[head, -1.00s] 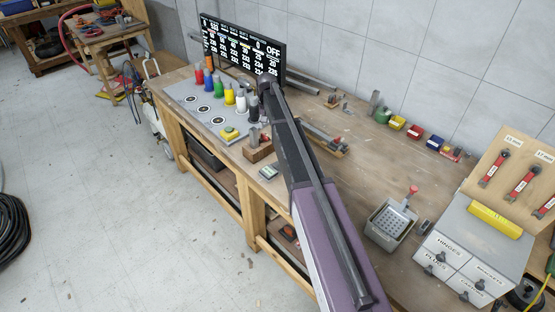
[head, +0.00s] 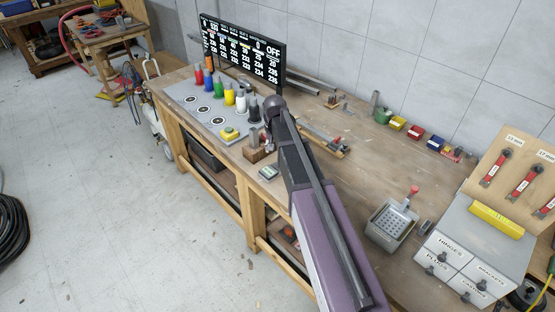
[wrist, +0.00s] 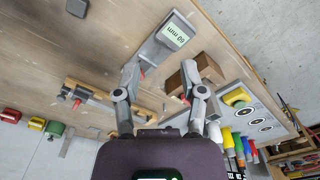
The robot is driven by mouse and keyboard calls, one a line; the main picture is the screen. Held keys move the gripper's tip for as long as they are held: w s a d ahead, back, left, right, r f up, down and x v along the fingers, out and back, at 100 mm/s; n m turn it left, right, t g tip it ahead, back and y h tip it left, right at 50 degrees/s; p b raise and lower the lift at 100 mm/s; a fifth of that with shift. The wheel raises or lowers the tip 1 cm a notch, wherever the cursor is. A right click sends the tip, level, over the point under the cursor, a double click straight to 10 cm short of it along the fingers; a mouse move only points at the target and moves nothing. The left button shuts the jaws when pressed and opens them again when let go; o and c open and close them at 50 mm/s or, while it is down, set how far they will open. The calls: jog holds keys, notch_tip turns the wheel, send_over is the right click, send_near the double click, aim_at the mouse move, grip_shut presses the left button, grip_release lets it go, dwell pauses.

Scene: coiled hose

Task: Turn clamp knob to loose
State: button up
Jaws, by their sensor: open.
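My gripper (wrist: 161,80) shows open in the wrist view, with its two fingers apart above the bench. I see no object held between them. Near the fingertips lie a grey gauge with a lit display (wrist: 174,35) and a wooden block (wrist: 206,69). In the head view the gauge (head: 268,172) and the block (head: 257,153) sit near the bench's front edge. A wooden bar fixture with metal parts (wrist: 100,97) carries a small red part (wrist: 76,102); I cannot tell whether this is the clamp knob. In the head view my arm hides the gripper's fingers.
Several coloured bottles (head: 220,88) and a yellow button box (head: 229,133) stand left of my arm. A grey perforated bin (head: 391,220) and a labelled drawer cabinet (head: 470,245) stand right. Small coloured bins (head: 415,132) line the wall. A display screen (head: 243,50) stands behind.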

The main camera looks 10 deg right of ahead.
jog(key=shift+s+f, duration=0.1)
jog(key=shift+s, duration=2.55)
jog(key=o, duration=0.5)
jog(key=shift+w, duration=0.15)
jog(key=shift+o, duration=0.8)
jog(key=shift+w, duration=0.3)
jog(key=r+m+p, duration=0.2)
jog(key=m, duration=0.8)
send_over(264, 135)
jog(key=shift+s+f, duration=0.1)
jog(key=shift+f, duration=0.05)
jog(key=shift+f+b, duration=0.15)
jog(key=shift+b, duration=0.2)
notch_tip(264, 135, down, 14)
jog(key=b, duration=1.3)
jog(key=shift+r, duration=0.25)
jog(key=shift+b, duration=0.3)
